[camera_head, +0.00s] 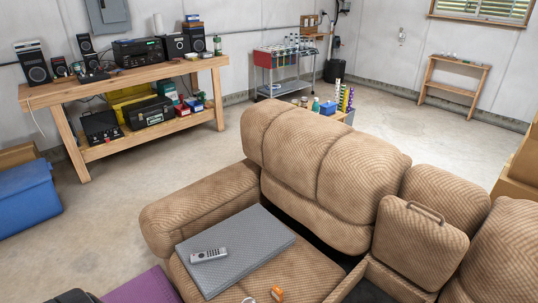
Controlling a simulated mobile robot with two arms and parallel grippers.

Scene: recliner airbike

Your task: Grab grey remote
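The grey remote (209,255) lies flat on a grey textured slab (250,240), near the slab's left edge. Its darker buttons face up. The slab rests on the seat of a tan ribbed recliner sofa (200,205), beside the left armrest. Neither of my grippers is in view. Nothing covers the remote.
A small orange item (277,293) lies on the seat near the front. The open console (375,282) is right of the seat. A purple surface (145,287) is at the bottom left. A workbench (130,77) and blue bin (27,198) stand behind, with open floor between.

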